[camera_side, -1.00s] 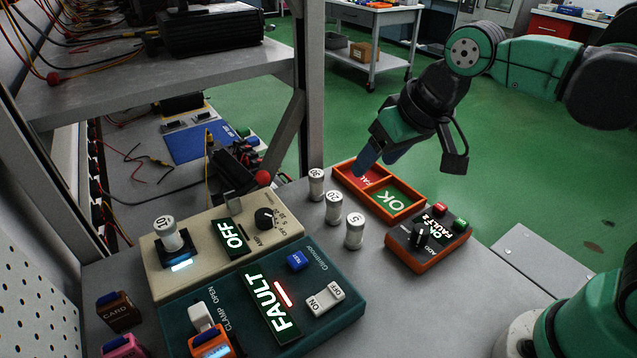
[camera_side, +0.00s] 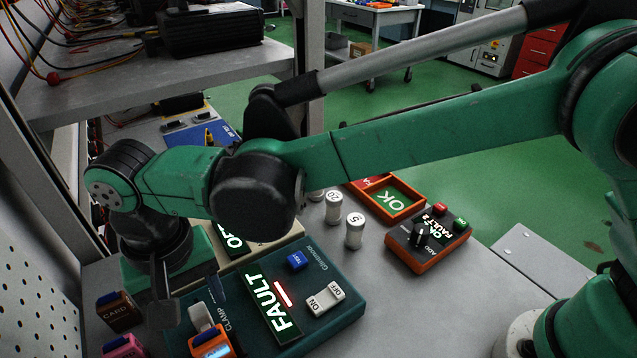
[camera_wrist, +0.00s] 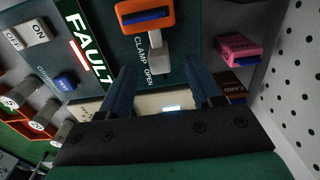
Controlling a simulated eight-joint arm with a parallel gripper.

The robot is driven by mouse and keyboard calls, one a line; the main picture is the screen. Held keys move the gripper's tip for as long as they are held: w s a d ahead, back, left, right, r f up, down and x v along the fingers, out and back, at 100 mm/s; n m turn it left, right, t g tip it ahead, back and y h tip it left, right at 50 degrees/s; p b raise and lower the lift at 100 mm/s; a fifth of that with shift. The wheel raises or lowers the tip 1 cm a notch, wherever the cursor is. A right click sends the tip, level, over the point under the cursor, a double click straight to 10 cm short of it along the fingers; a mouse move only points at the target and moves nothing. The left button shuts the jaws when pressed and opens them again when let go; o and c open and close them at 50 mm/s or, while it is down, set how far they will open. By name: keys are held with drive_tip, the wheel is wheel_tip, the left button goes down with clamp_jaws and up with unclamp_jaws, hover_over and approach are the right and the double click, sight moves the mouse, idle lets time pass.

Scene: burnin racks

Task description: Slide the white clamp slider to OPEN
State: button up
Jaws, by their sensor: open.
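The white clamp slider (camera_side: 201,315) is on the teal Glimmor unit (camera_side: 340,262), beside the CLAMP and OPEN lettering, just above an orange card with a blue top (camera_side: 212,346). In the wrist view the slider (camera_wrist: 159,62) lies roughly between my fingertips, with the orange card (camera_wrist: 147,16) beyond it. My gripper (camera_side: 190,296) is open and points down over the slider's end of the unit. In the wrist view its blue fingers (camera_wrist: 160,68) stand on either side of the slider with a gap at each. Fingertip height above the unit is hard to judge. The unit's display reads FAULT.
A beige unit reading OFF (camera_side: 232,242) is partly hidden behind my arm. Brown (camera_side: 120,311) and pink (camera_side: 124,346) cards stand left of the teal unit. White cylinders (camera_side: 354,231), an orange tray (camera_side: 404,212) and an orange-edged box (camera_side: 428,240) are to the right.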

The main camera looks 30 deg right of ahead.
sight(197, 311)
drive_tip(key=shift+f, duration=1.5)
clamp_jaws()
